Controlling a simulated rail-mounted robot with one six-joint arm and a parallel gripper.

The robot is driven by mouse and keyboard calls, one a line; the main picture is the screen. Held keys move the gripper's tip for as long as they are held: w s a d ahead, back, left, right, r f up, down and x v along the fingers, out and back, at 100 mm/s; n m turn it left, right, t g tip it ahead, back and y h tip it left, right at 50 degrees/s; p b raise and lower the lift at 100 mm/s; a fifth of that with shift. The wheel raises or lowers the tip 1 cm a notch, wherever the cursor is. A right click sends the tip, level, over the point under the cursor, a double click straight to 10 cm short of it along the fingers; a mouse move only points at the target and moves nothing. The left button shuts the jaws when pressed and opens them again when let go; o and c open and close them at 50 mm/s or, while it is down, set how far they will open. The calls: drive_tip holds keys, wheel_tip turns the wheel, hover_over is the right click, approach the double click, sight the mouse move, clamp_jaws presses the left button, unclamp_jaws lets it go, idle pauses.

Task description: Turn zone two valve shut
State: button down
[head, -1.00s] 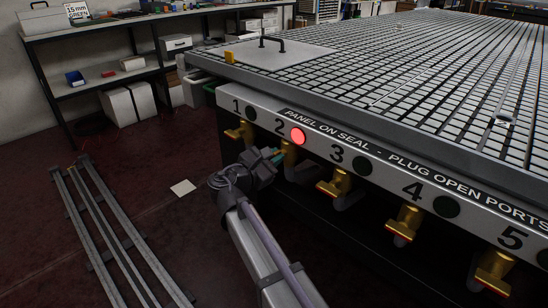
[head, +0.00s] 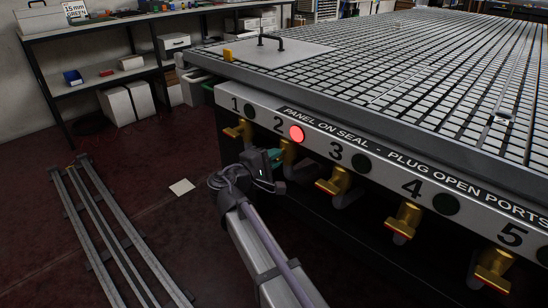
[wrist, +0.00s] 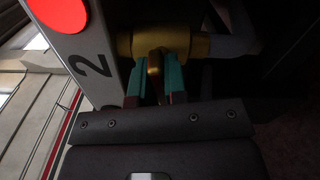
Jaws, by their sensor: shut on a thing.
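The zone two valve (head: 288,147) is a brass valve below the number 2 on the table's front panel. Its brass body also shows in the wrist view (wrist: 190,46), with the handle (wrist: 154,66) standing out from it. My gripper (wrist: 156,78) has teal fingers, one on each side of the handle, and is shut on it. In the head view my gripper (head: 275,154) reaches the valve from the left, and my wrist hides part of the valve and handle. The round lamp (head: 297,133) beside the number 2 glows red.
Valves three (head: 334,182), four (head: 403,222) and five (head: 492,268) stick out along the panel to the right; valve one (head: 238,129) is close by on the left. Their visible lamps are dark. Metal rails (head: 112,230) lie on the floor at left.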

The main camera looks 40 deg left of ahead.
drive_tip(key=shift+m, duration=1.3)
drive_tip(key=c, duration=1.2)
unclamp_jaws()
drive_tip(key=shift+o, duration=0.2)
drive_tip(key=shift+s, duration=0.15)
drive_tip(key=s+a, duration=0.1)
drive_tip(key=s, duration=0.9)
drive_tip(key=shift+s+a, duration=0.2)
drive_tip(key=shift+s, duration=0.05)
